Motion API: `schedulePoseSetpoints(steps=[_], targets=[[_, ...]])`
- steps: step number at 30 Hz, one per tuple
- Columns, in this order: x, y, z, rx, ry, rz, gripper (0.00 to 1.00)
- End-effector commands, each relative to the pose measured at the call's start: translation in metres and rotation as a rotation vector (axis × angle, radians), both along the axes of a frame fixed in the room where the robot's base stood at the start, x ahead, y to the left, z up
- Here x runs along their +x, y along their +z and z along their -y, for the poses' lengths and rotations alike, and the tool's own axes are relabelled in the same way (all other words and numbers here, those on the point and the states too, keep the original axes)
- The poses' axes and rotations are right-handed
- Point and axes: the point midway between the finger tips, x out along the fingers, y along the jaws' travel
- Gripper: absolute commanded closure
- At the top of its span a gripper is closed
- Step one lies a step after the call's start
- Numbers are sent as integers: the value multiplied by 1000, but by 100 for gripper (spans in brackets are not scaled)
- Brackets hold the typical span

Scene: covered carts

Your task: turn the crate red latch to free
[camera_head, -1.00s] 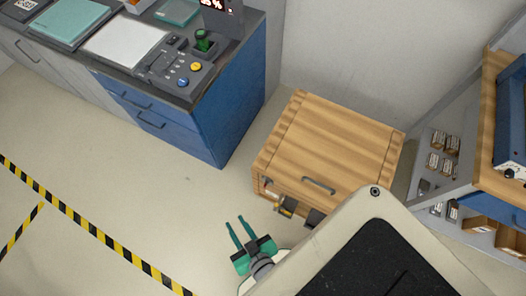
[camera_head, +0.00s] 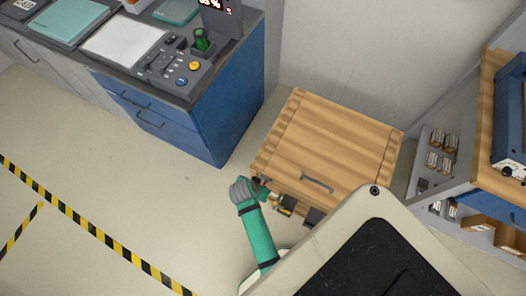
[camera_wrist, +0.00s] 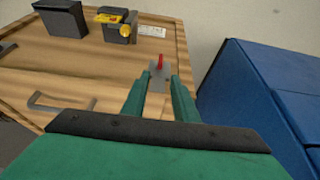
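The wooden crate (camera_head: 335,145) stands on the floor against the wall; its front also shows in the wrist view (camera_wrist: 90,72). The small red latch (camera_wrist: 160,62) sits on a grey plate (camera_wrist: 158,78) near one edge of that front. My gripper (camera_wrist: 160,80) points at the plate with its two green fingers apart, one on each side of it. The red latch shows in the gap, by the fingertips; I cannot tell whether they touch it. In the head view my gripper (camera_head: 266,187) is at the crate's front left corner, and the latch cannot be made out there.
The crate has a grey handle (camera_head: 317,183) on its lid and a yellow-and-black fitting (camera_wrist: 117,24) on its front. A blue cabinet (camera_head: 215,115) stands to the left. A shelf unit (camera_head: 440,165) stands to the right. The floor at lower left is clear.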

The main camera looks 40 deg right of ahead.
Motion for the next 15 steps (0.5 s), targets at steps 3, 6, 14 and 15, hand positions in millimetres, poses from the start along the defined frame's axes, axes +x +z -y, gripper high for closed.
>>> schedulePoseSetpoints(steps=[3, 6, 14, 15], targets=[[2, -11, 4, 1, -2, -2, 73], [4, -25, 9, 1, 0, -2, 73], [10, -68, 25, 1, 1, -2, 73], [12, -73, 28, 1, 0, 0, 73]])
